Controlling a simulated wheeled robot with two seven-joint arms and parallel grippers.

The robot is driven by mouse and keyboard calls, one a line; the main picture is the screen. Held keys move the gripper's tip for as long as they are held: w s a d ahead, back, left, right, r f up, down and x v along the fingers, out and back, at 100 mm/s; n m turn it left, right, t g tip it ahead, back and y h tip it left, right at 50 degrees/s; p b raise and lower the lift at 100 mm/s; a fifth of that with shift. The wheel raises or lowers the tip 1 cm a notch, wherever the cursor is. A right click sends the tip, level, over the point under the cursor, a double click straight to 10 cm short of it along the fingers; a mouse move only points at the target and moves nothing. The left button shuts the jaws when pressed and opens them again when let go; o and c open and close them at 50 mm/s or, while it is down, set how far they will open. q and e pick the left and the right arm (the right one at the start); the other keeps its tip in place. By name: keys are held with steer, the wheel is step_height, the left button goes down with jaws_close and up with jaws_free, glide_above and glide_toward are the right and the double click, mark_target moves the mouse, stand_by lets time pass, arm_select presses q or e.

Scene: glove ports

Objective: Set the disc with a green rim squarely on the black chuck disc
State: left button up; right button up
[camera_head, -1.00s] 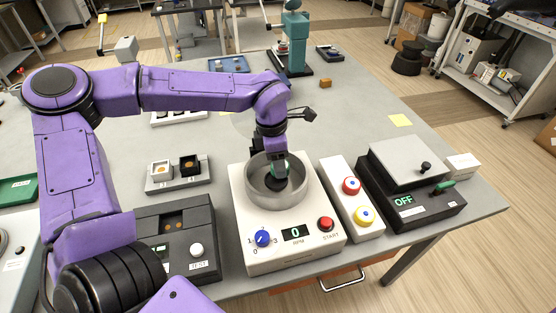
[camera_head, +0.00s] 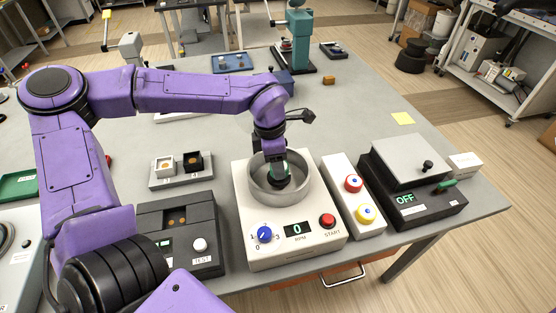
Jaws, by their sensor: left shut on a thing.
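My left gripper (camera_head: 280,168) reaches down from above into the round grey bowl (camera_head: 304,188) of the white spinner machine. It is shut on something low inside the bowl. A small bit of green shows at the fingers, but the disc with a green rim is mostly hidden by the gripper. A dark shape, likely the black chuck disc (camera_head: 281,182), shows below the fingers at the bowl's middle. I cannot tell whether the held disc touches it or lies squarely. My right gripper is not in view.
The spinner's front has a blue knob (camera_head: 264,234), a display reading 0 and a red START button (camera_head: 327,221). To the right are a two-button panel (camera_head: 354,196) and a black unit reading OFF (camera_head: 411,190). A small two-cup stand (camera_head: 181,181) and a dark TEST box (camera_head: 178,262) are to the left.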

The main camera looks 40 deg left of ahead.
arm_select(q)
steer(key=shift+s+p, duration=0.1)
steer(key=shift+p, duration=0.3)
steer(key=shift+f+b, duration=0.5)
steer(key=shift+f, duration=0.4)
steer(key=o, duration=1.1)
steer(key=shift+r, duration=0.15)
steer(key=r, duration=0.3)
steer(key=r+b, duration=0.1)
steer(key=r, duration=0.3)
steer(key=s+a+r, duration=0.1)
steer(key=r, duration=0.2)
steer(key=shift+r+b, duration=0.15)
steer(key=shift+b, duration=0.25)
